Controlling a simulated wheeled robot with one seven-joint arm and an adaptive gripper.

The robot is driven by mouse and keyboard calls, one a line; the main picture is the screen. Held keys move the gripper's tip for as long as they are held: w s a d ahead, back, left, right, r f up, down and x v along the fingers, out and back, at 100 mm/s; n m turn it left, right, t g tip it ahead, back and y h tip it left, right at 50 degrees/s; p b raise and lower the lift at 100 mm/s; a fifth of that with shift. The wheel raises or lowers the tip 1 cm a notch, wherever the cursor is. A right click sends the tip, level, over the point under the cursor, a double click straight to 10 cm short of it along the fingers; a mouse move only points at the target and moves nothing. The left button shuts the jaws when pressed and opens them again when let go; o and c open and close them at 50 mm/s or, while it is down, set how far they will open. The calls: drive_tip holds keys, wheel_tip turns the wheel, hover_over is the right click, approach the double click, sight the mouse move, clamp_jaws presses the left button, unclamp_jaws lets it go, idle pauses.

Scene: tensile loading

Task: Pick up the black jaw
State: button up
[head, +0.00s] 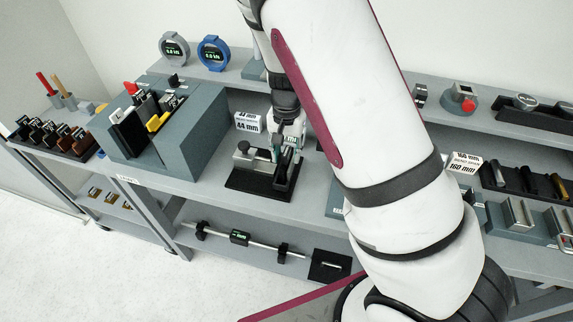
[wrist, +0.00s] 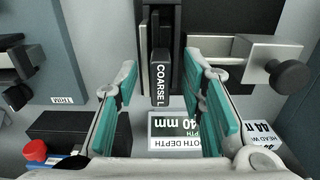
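My gripper (wrist: 160,68) is open, with one teal-padded finger on each side of the jaw. Gaps show between both pads and the jaw. In the head view my gripper (head: 289,135) points down over a small fixture with a black base (head: 258,182). My arm and fingers hide much of that spot there, and I cannot make out the jaw clearly.
A grey block with a black knob (wrist: 291,76) sits close to the right finger. A white depth label (wrist: 180,128) lies between the fingers. A large grey holder (head: 205,125) stands left on the bench, with a rack of small pieces (head: 55,140) farther left.

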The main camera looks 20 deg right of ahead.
clamp_jaws()
idle(0.4)
wheel_tip(320, 180, up, 10)
drive_tip(key=shift+r, duration=0.1)
idle(0.5)
